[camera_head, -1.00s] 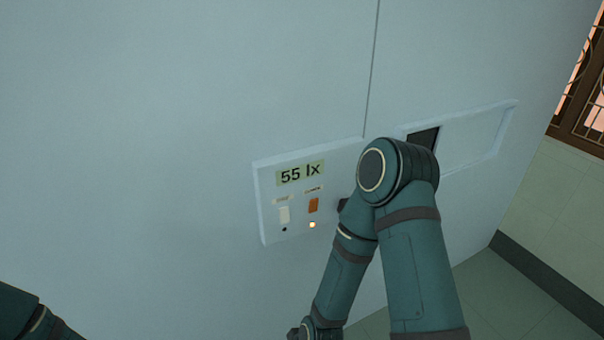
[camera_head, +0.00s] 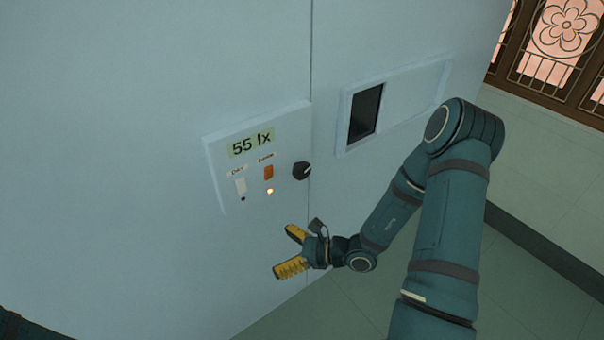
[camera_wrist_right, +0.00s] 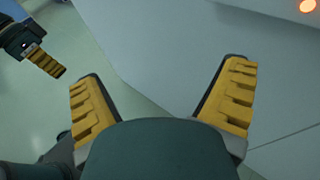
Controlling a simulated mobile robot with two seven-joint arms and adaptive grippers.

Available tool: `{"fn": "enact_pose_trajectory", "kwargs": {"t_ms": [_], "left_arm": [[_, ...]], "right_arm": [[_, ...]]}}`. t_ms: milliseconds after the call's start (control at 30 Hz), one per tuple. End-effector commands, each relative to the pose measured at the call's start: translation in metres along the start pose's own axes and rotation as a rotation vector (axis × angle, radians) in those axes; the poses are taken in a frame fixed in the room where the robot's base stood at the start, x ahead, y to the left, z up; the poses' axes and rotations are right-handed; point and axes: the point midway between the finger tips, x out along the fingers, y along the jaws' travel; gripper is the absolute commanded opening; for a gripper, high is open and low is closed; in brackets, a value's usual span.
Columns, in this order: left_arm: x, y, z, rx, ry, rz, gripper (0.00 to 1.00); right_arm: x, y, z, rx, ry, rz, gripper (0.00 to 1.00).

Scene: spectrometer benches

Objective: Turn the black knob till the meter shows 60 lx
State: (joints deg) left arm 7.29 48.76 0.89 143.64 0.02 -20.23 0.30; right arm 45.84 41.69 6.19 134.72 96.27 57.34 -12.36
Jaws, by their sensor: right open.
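The black knob (camera_head: 301,171) sits at the right of a pale control panel (camera_head: 216,162) on the cabinet front, with a light mark on its face. The meter (camera_head: 251,143) above the switches reads 55 lx. My right gripper (camera_head: 285,251) is below the panel, open and empty, apart from the knob. In the right wrist view its two yellow fingers (camera_wrist_right: 165,70) are spread wide with nothing between them. The knob is not in that view. My left gripper (camera_wrist_right: 42,58) shows partly at the upper left there; I cannot tell its jaw state.
The panel also has a white switch (camera_head: 240,186) and an orange switch (camera_head: 268,172) with a lit lamp (camera_head: 270,191) under it. A recessed frame with a dark opening (camera_head: 365,113) is right of the knob. Open floor lies to the right, toward a wooden lattice (camera_head: 556,55).

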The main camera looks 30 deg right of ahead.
Motion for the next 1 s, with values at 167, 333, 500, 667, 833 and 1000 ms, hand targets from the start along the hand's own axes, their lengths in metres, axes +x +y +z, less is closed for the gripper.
{"fn": "enact_pose_trajectory", "kwargs": {"t_ms": [167, 333, 500, 667, 833, 1000], "left_arm": [[-0.007, 0.003, 0.000, -0.001, -0.001, 0.000, 0.41], [-0.009, 0.003, 0.000, -0.001, -0.001, 0.000, 0.41], [-0.008, 0.003, 0.000, -0.001, -0.001, 0.000, 0.41], [-0.006, 0.002, 0.001, -0.001, -0.003, 0.000, 0.41], [-0.004, 0.001, 0.002, 0.000, -0.005, 0.000, 0.41], [-0.001, 0.000, 0.003, 0.001, -0.008, 0.001, 0.41]], "right_arm": [[-0.059, -0.096, 0.020, 0.088, -0.153, -0.444, 0.95], [-0.103, -0.138, 0.025, 0.099, -0.222, -0.679, 0.95], [-0.109, -0.150, 0.026, 0.096, -0.237, -0.731, 0.95], [-0.092, -0.164, 0.030, 0.095, -0.238, -0.727, 0.95], [-0.068, -0.186, 0.036, 0.096, -0.238, -0.725, 0.95], [-0.044, -0.208, 0.041, 0.097, -0.237, -0.725, 0.95]]}}
